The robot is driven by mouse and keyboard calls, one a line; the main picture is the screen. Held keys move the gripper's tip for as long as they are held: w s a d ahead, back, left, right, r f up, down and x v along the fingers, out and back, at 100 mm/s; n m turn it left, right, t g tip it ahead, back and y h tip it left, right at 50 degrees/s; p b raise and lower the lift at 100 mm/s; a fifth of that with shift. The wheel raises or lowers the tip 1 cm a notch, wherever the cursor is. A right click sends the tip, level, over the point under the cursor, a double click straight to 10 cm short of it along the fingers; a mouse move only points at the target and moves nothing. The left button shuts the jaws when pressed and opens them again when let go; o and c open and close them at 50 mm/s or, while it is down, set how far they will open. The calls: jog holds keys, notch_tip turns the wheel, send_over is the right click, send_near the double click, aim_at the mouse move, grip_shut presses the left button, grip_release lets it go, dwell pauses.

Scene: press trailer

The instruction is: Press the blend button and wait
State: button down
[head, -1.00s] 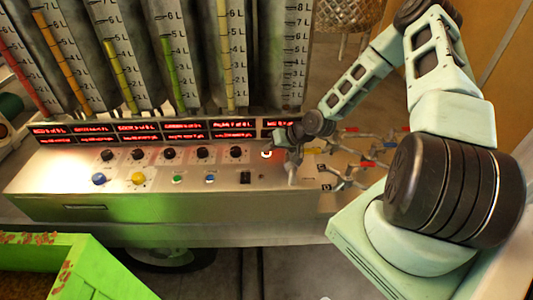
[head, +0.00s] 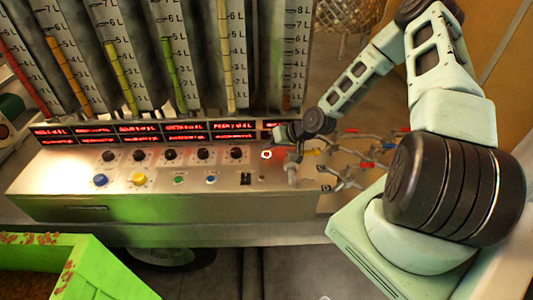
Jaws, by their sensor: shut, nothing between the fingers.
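A metal control panel (head: 60,170) stands in front of me with a row of buttons and knobs. No label naming the blend button is readable. A small round control with a glowing red and white ring (head: 266,154) sits at its right end. My gripper (head: 278,135) is at the panel's right end, just above and right of this ring. Its fingers are small and dark here, shut and empty; I cannot tell whether they touch anything. A sixth tube (head: 297,60) at the right has a short orange-brown column at its bottom.
Several measuring tubes rise behind the panel, above red displays (head: 160,132). Blue (head: 100,180), yellow (head: 138,179) and green (head: 177,180) buttons line the front. Pipes with red and yellow handles (head: 365,163) lie to the right. A green bin (head: 95,270) is front left.

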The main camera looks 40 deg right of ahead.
jog(key=shift+r+p, duration=1.85)
jog(key=shift+r, duration=0.65)
notch_tip(320, 180, up, 10)
jog(key=p, duration=0.8)
send_over(269, 155)
jog(key=shift+d, duration=0.15)
jog(key=shift+b, duration=0.35)
